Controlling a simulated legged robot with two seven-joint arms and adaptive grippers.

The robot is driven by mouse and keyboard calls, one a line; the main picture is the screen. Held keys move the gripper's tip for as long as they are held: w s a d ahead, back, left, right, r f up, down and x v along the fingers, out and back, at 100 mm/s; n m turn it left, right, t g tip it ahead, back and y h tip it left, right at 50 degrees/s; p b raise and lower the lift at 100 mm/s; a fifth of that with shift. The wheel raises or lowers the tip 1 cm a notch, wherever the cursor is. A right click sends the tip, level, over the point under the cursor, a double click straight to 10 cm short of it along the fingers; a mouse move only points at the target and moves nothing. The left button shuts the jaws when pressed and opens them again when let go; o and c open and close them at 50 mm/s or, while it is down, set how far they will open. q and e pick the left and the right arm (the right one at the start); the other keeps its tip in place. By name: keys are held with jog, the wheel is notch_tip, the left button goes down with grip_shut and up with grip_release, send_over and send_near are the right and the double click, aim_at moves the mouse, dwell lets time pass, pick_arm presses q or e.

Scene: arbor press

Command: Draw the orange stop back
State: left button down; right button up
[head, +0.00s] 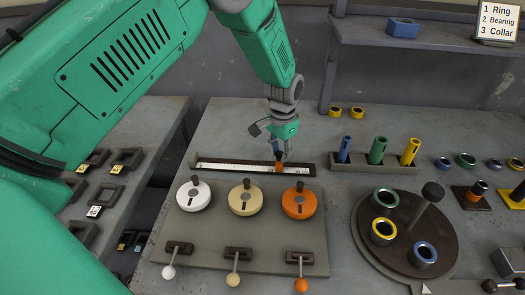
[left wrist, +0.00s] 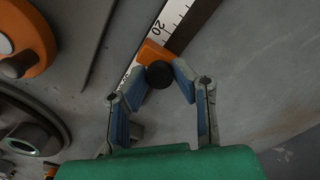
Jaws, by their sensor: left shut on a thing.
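The orange stop (head: 278,167) sits on the white scale (head: 235,167) in its dark rail, toward the right end. In the left wrist view the stop (left wrist: 153,50) is an orange block with a black knob (left wrist: 160,74), beside the scale's 20 mark. My left gripper (head: 280,157) reaches down from above onto the stop. In the left wrist view its blue-padded fingers (left wrist: 162,78) are closed on the knob from both sides. The fingers hide part of the stop in the head view. My right gripper is not in view.
In front of the rail, a panel (head: 230,225) carries white, cream and orange dials (head: 299,200) and small levers. A stand with blue, green and yellow cylinders (head: 377,150) is to the right. A dark turntable (head: 395,255) holds several rings. Bare bench (head: 235,120) lies behind the rail.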

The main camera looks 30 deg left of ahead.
pick_arm(q)
jog(key=shift+w+d, duration=0.2)
jog(key=shift+d, duration=0.25)
jog(key=c, duration=1.3)
grip_release()
jog(key=shift+c, duration=0.2)
notch_tip(320, 180, up, 12)
jog(key=shift+w, duration=0.15)
jog(key=shift+f, duration=0.1)
